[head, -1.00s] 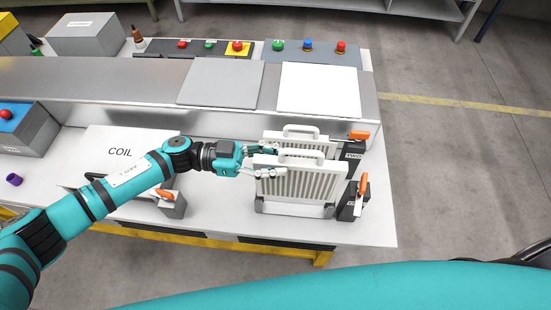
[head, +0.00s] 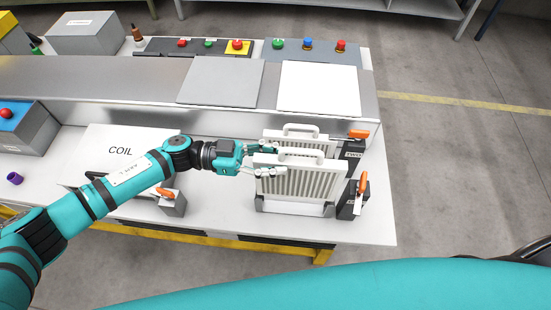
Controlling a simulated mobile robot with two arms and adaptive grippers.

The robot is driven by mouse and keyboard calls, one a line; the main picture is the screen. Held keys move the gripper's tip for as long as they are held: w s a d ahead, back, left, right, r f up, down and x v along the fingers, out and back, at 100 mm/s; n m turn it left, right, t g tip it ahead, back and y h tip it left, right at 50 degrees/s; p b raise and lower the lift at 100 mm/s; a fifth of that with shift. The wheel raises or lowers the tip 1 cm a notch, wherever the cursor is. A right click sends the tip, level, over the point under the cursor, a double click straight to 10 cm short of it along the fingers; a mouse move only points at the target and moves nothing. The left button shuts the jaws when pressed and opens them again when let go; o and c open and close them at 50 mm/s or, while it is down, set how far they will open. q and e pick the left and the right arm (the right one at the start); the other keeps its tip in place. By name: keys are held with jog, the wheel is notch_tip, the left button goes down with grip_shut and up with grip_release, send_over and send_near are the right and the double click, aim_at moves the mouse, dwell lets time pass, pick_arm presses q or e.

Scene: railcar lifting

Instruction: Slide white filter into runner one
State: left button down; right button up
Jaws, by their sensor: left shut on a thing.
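Two white ribbed filters with top handles stand upright near the right end of the bench. The front white filter (head: 300,184) stands in the front runner (head: 292,208). The rear filter (head: 299,143) stands behind it, beside a block marked TWO (head: 352,154). My left gripper (head: 265,159) is shut on the front filter at its upper left edge, with fingers on either side. The front block (head: 347,207) has an orange lever, and its label is hard to read. My right gripper is out of view.
A grey plate (head: 222,82) and a white plate (head: 320,88) lie on the raised shelf behind. A COIL panel (head: 120,148) is at left. A button panel (head: 311,52) stands at the back. A small purple cup (head: 14,178) is at far left.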

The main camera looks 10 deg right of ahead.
aim_at(275, 182)
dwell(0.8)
pick_arm(q)
jog(key=shift+f+b, duration=0.5)
jog(key=shift+f, duration=0.45)
jog(key=shift+f+b, duration=2.95)
jog(key=shift+f, duration=0.9)
jog(key=c, duration=1)
grip_release()
jog(key=shift+c, duration=0.2)
jog(key=shift+a, duration=0.1)
jog(key=v, duration=1.2)
jog(key=shift+r, duration=0.15)
jog(key=shift+r, duration=0.1)
